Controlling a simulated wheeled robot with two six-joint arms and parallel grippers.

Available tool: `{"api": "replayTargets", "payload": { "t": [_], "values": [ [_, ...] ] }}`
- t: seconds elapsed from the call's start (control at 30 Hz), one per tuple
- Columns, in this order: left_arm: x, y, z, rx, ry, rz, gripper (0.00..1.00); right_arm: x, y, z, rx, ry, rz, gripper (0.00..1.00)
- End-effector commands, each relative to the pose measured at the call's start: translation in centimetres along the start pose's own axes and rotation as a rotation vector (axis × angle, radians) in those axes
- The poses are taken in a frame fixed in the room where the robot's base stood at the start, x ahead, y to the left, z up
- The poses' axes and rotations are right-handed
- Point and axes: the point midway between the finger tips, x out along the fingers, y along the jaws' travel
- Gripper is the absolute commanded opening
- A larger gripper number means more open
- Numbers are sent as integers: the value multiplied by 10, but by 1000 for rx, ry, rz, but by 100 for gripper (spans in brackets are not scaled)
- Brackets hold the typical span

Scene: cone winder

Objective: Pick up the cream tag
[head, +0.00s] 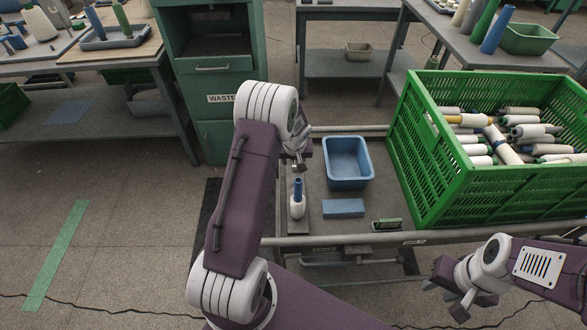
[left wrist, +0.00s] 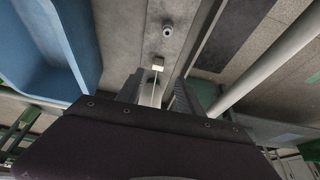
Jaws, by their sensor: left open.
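The cream tag (left wrist: 158,64) shows small in the left wrist view, on or just above a grey plate, with a thin string running from it down the picture. My left gripper (left wrist: 157,92) is open, its two fingers either side of the string and a pale shape I cannot make out. In the head view my left gripper (head: 301,163) points down over the cart, left of the blue bin. I cannot make out the tag there. My right gripper (head: 446,298) is at the lower right, its fingers apart and empty, away from the tag.
A blue bin (head: 348,184) and a flat blue block (head: 343,208) are on the cart. A white cone with a blue tube (head: 297,207) stands beside them. A green crate (head: 400,150) full of bobbins fills the right. A small round peg (left wrist: 167,30) rises from the plate.

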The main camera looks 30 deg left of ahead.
Motion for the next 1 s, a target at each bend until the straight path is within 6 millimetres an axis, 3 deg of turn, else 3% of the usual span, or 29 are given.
{"api": "replayTargets", "payload": {
  "t": [0.07, 0.33, 0.6, 0.77, 1.0],
  "values": [
    [2, 0, 0, 1, 1, 0, 44, 1, 0, 0, 0, 0, 0, 36],
    [47, 4, 4, 1, -1, 0, 44, 13, 0, 1, 0, 0, 0, 36],
    [51, 4, 3, 1, 0, 0, 44, 13, 0, 1, 0, 0, 0, 36],
    [51, 4, 3, 1, 0, 0, 2, 13, 0, 1, 0, 0, 0, 36],
    [51, 4, 3, 1, 0, 0, 1, 13, 0, 1, 0, 0, 0, 36]
  ]
}}
